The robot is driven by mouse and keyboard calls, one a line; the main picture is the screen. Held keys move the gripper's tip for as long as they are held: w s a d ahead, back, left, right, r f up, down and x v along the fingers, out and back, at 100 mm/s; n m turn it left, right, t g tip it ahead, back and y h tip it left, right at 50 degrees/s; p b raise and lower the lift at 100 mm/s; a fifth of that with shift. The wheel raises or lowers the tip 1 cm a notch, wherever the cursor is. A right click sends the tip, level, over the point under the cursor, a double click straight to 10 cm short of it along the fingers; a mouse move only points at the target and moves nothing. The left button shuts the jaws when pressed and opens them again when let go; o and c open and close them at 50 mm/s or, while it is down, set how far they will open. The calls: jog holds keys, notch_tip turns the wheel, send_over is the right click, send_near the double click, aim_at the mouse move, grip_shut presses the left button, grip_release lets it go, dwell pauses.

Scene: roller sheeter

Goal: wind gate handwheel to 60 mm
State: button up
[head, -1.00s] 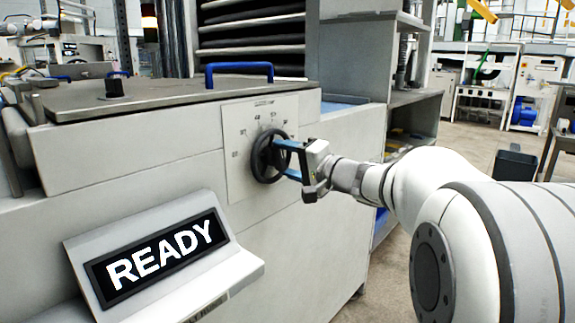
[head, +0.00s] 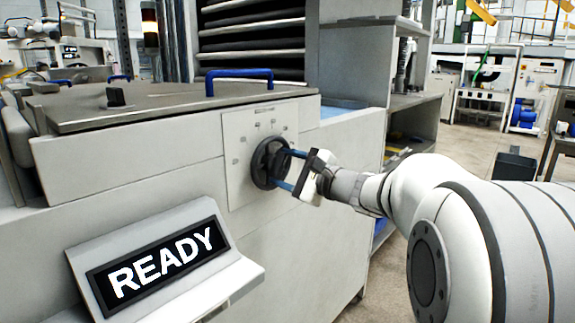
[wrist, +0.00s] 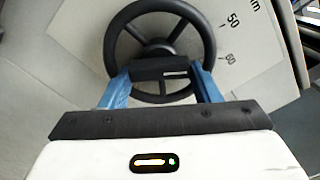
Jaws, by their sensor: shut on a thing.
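The black gate handwheel (head: 268,163) is mounted on a pale dial plate (head: 236,130) on the machine's front. In the wrist view the handwheel (wrist: 160,30) shows its rim and spokes, and the dial plate (wrist: 262,62) shows the marks 50 and 60 at the right. My gripper (head: 287,168) reaches the wheel from the right, with its blue fingers at the wheel. In the wrist view my gripper (wrist: 160,85) is shut on the wheel, its fingers on either side of the lower part. The wheel's pointer is not visible.
A display reading READY (head: 160,257) juts out at the lower left. A blue handle (head: 239,77) stands on the machine's top cover, with a black knob (head: 115,97) to its left. Grey shelving (head: 412,110) stands behind my arm. Open floor lies to the right.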

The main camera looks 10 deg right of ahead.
jog(key=shift+m, duration=0.7)
jog(key=shift+f+p, duration=0.1)
jog(key=shift+p, duration=0.2)
jog(key=o, duration=1)
jog(key=shift+d, duration=0.1)
jog(key=p+v, duration=0.1)
jog(key=v, duration=0.6)
jog(key=shift+s+d, duration=0.15)
jog(key=shift+s, duration=0.15)
